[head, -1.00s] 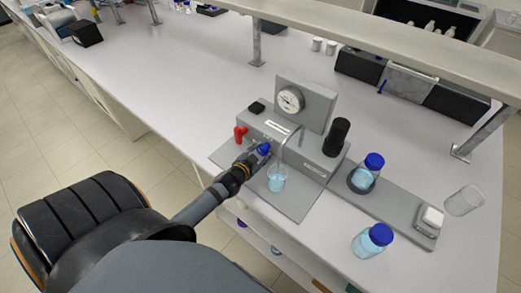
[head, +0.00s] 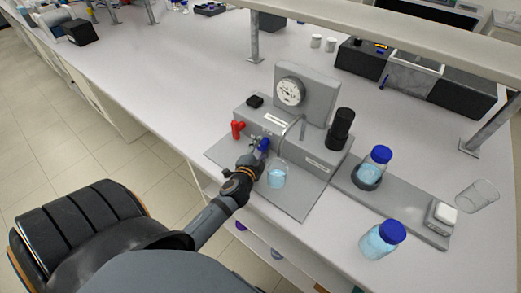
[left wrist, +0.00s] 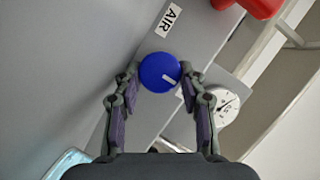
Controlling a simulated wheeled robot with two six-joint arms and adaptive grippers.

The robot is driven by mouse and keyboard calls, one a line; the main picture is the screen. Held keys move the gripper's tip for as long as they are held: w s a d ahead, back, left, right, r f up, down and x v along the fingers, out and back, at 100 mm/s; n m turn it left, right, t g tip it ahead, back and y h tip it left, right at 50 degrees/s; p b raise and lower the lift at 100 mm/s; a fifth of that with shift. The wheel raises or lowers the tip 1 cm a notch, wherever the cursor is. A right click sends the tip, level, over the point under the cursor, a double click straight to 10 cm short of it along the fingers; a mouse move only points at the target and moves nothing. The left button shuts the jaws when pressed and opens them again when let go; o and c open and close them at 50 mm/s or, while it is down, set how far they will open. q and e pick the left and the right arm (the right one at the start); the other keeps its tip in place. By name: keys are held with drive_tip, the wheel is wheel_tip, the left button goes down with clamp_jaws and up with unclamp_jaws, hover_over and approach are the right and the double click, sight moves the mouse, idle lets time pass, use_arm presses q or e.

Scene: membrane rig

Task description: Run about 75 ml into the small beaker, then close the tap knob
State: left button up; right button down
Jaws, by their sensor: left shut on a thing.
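The small beaker (head: 277,177) stands upright on the rig's grey base plate, below the thin curved spout (head: 294,128), and holds pale blue liquid. Its graduations are too small to read. The blue tap knob (head: 263,144) is on the front of the grey rig. In the left wrist view the knob (left wrist: 158,72) is round with a white mark, close to an AIR label. My left gripper (head: 255,155) is shut on the blue knob, one finger on each side of it. I cannot tell if liquid is flowing. My right gripper is not in view.
A red handle (head: 237,130) is just left of the blue knob, and a gauge (head: 291,92) stands behind. A black cylinder (head: 341,128), blue-capped bottles (head: 381,241), a small white-topped device (head: 441,217) and an empty glass beaker (head: 478,195) are to the right.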

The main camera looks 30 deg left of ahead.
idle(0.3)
use_arm(q)
drive_tip(key=o, duration=1.1)
drive_tip(key=shift+o, duration=0.2)
drive_tip(key=v, duration=0.8)
drive_tip(key=shift+f, duration=0.1)
